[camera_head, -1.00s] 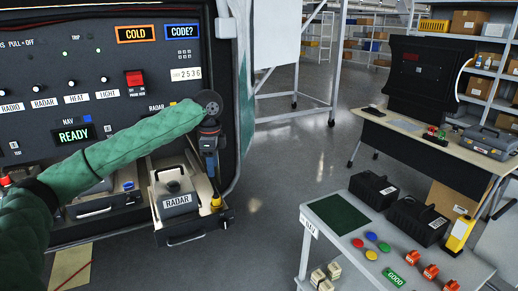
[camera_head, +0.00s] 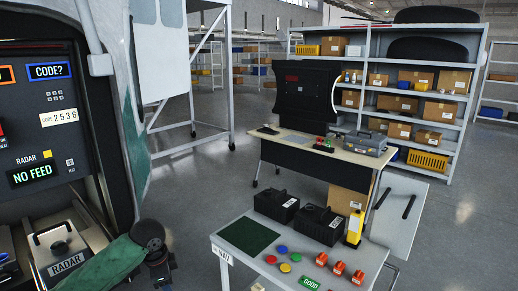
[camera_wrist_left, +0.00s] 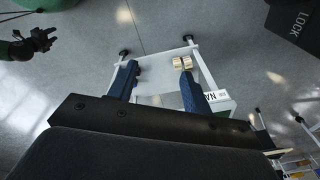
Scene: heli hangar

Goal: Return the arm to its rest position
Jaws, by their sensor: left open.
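My left arm in its green sleeve (camera_head: 100,272) comes in low at the left of the head view, in front of the panel. Its dark wrist (camera_head: 150,240) is at the bottom edge and its fingertips are not clear there. In the left wrist view my left gripper (camera_wrist_left: 157,80) has two blue fingers spread apart with nothing between them, above the floor and a white cart. A dark gripper on a green sleeve (camera_wrist_left: 30,45), seemingly my right one, shows at the upper left of that view; its jaw state is unclear.
The RADAR box (camera_head: 60,252) sits below the panel (camera_head: 45,130), whose display reads NO FEED. A cart (camera_head: 230,270) with black cases, coloured discs and orange parts stands front right. A desk (camera_head: 310,147) and shelves (camera_head: 455,130) stand behind. Grey floor is open between.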

